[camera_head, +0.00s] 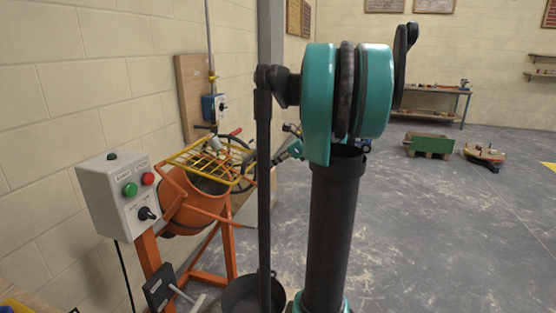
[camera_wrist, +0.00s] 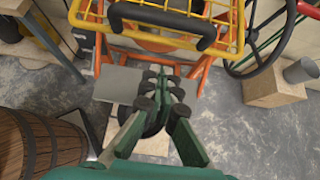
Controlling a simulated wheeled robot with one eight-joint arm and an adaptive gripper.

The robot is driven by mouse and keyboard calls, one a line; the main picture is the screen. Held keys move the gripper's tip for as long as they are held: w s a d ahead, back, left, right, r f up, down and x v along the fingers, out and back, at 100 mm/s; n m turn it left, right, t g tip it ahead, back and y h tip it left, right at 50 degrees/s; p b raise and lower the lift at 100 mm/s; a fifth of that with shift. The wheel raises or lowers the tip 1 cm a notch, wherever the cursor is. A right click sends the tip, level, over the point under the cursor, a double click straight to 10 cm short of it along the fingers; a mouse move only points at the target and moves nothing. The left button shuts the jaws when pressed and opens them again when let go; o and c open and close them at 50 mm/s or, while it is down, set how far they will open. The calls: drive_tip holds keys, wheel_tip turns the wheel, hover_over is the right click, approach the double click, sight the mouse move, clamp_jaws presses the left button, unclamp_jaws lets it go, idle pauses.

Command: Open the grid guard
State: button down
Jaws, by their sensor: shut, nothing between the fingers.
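The grid guard (camera_head: 196,156) is a yellow wire grid lying slightly tilted over the mouth of the orange mixer drum (camera_head: 184,207). In the wrist view the grid guard (camera_wrist: 238,36) crosses the top edge, with a curved black handle (camera_wrist: 163,17) on its near side. My gripper (camera_wrist: 160,84) is shut and empty. In the wrist view its fingertips are below the handle and apart from it. In the head view my arm and a dark upright link hide part of the gripper and the area right of the guard.
A grey control box (camera_head: 128,193) with green and red buttons stands left of the mixer. A black handwheel (camera_wrist: 267,38) is at the mixer's right side. A wooden barrel (camera_wrist: 40,142) stands at lower left in the wrist view. Open floor (camera_head: 440,230) lies to the right.

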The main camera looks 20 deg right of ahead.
drive_tip(key=shift+w+a+r, duration=0.4)
drive_tip(key=shift+w+a, duration=0.25)
drive_tip(key=shift+a, duration=0.2)
drive_tip(key=shift+w+a+r, duration=0.4)
drive_tip(key=shift+w+a, duration=0.2)
drive_tip(key=shift+a, duration=0.25)
wheel_tip(320, 180, up, 14)
drive_tip(key=g+h, duration=0.3)
drive_tip(key=h, duration=0.1)
hover_over(248, 166)
drive_tip(key=d, duration=0.1)
drive_tip(key=w+a+r+g+h, duration=0.3)
drive_tip(key=a+r, duration=0.5)
drive_tip(key=r, duration=0.3)
drive_tip(key=shift+w+r+h, duration=0.25)
drive_tip(key=shift+w+h, duration=0.45)
drive_tip(key=shift+w, duration=0.5)
